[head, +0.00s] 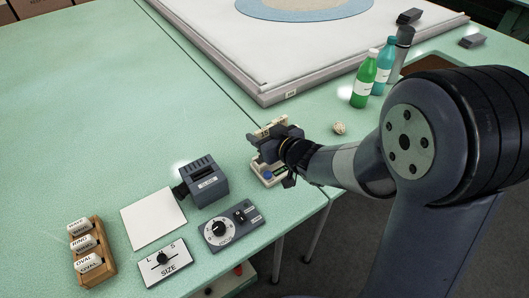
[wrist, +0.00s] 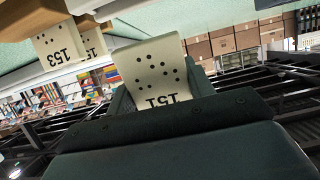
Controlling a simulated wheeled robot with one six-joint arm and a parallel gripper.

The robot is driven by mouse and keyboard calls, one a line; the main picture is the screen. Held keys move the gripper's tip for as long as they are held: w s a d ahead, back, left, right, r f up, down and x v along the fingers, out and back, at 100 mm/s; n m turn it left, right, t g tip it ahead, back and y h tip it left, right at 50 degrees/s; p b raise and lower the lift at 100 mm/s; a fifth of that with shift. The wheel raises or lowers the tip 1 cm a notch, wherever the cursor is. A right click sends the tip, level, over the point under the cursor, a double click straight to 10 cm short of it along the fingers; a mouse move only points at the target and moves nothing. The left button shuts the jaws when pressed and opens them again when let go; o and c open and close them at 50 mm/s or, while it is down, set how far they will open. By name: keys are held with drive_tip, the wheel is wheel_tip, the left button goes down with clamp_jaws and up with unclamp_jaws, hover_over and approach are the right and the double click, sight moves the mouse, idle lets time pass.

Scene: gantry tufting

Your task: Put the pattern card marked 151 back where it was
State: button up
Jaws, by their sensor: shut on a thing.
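The cream pattern card marked 151 (wrist: 156,68) shows in the wrist view, its number upside down and rows of black dots above it. My gripper (wrist: 160,104) is shut on its numbered end. In the head view my gripper (head: 270,140) is above a small cream device with a blue button (head: 268,174). A cream piece (head: 271,126) shows at the gripper there; its marking is too small to read. In the wrist view a card marked 153 (wrist: 60,45) and another card (wrist: 93,42), its number partly hidden, are left of card 151. Whether card 151 touches any holder is unclear.
Green (head: 365,80) and teal (head: 385,65) bottles stand behind my arm.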

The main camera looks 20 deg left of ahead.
drive_tip(key=shift+f+b, duration=0.45)
drive_tip(key=shift+f, duration=2.1)
drive_tip(key=o, duration=1)
drive_tip(key=shift+c, duration=0.2)
drive_tip(key=shift+f, duration=0.2)
